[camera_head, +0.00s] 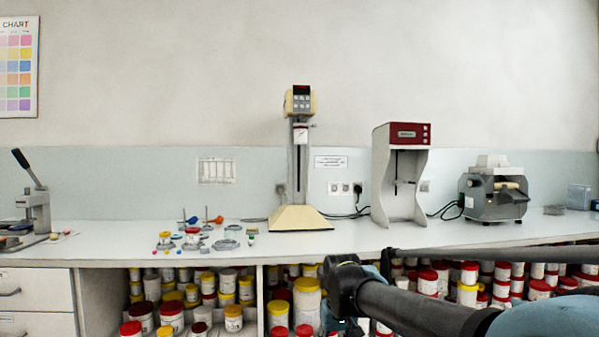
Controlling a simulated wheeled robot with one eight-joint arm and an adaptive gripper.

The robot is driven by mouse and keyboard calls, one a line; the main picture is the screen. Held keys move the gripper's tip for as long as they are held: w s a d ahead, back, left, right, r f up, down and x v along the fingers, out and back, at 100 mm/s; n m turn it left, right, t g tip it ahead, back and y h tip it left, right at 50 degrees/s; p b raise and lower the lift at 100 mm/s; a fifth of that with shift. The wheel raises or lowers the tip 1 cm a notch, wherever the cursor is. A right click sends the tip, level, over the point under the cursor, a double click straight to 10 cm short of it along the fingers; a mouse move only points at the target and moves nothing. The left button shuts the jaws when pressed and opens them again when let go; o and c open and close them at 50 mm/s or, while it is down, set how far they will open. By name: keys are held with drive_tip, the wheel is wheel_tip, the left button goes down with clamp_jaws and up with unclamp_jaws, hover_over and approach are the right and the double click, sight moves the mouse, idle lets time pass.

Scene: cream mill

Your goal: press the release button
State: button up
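No button in view is marked clearly enough to read as the release button. A cream-coloured machine (297,218) with a tall column stands mid-counter. Its head (301,101) carries a dark display and a small keypad. A grey machine with a dark red top (402,134) stands to its right, with small pale buttons (425,127) on the red front. My arm crosses the lower right in front of the counter. My gripper's fingers do not show.
A grey roller machine (495,195) stands at the right. A lever press (36,200) is at the far left. Small dishes and coloured pieces (195,237) lie left of the cream machine. Lidded tubs (233,317) fill the shelves below. The counter (110,240) has bare patches.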

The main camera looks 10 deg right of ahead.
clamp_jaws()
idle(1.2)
